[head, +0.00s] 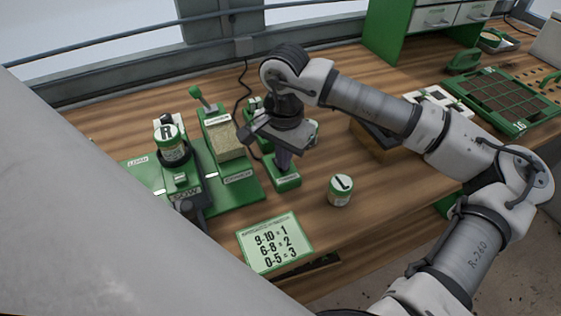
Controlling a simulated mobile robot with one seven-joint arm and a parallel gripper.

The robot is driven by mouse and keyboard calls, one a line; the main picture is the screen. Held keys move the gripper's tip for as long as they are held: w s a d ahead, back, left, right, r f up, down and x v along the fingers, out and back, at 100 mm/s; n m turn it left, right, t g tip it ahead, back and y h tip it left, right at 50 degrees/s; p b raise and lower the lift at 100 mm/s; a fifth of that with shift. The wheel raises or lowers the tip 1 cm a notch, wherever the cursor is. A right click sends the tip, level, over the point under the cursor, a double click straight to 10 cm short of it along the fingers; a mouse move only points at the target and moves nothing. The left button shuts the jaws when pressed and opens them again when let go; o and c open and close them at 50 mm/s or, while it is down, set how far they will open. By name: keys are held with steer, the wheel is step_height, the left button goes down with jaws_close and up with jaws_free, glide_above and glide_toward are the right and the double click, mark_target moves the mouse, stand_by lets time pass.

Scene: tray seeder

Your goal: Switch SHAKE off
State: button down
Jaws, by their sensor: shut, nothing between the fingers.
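My gripper (283,163) points down with its fingers together, at or just above a small green box (287,182) with a white label on its front. The fingers hide the top of this box, so I cannot see a switch or its position there. I cannot tell whether they touch it. The label is too small to read, so I cannot confirm which control is SHAKE. A lever with a green knob (195,92) tilts up at the back of the green seeder (245,188), left of my gripper. Another green part is partly hidden behind my gripper.
A jar marked R (170,146) stands on the seeder beside a grain-filled hopper (228,142). A jar marked L (341,190) stands right of the green box. A number card (274,242) lies in front. A gridded green tray (497,98) is at the right.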

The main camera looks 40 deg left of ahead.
steer(key=shift+f, duration=0.25)
steer(key=shift+r, duration=0.15)
steer(key=shift+r+p, duration=1.3)
steer(key=shift+r, duration=2.1)
